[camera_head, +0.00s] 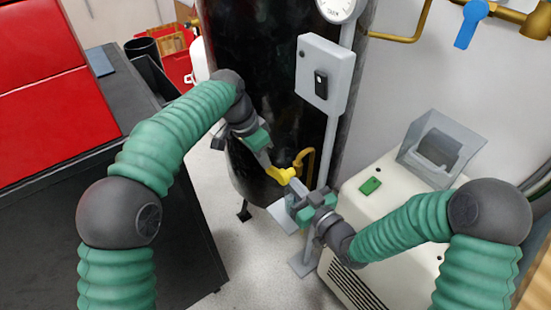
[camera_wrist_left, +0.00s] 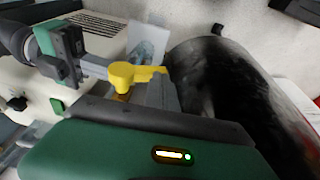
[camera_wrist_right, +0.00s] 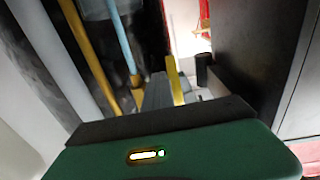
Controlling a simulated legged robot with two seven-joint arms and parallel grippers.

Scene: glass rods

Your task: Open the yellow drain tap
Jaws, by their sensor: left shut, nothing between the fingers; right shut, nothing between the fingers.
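The yellow drain tap (camera_head: 281,174) is low at the front of the black tank, beside a bent brass pipe. In the left wrist view its round yellow hub (camera_wrist_left: 122,75) has a lever stretching right. A yellow strip, likely the lever (camera_wrist_right: 176,82), shows in the right wrist view. My left gripper (camera_head: 267,165) is shut and empty, its tips close beside the tap's left end. It also shows at the lever (camera_wrist_left: 160,92), where contact is unclear. My right gripper (camera_head: 297,186) is shut and empty, its tips close to the tap's right side.
The black tank (camera_head: 262,60) stands behind the tap. A grey switch box (camera_head: 325,72) is on a post. A cream machine (camera_head: 395,215) stands at the right, a dark bench (camera_head: 150,215) at the left. A blue-handled valve (camera_head: 471,22) is at upper right.

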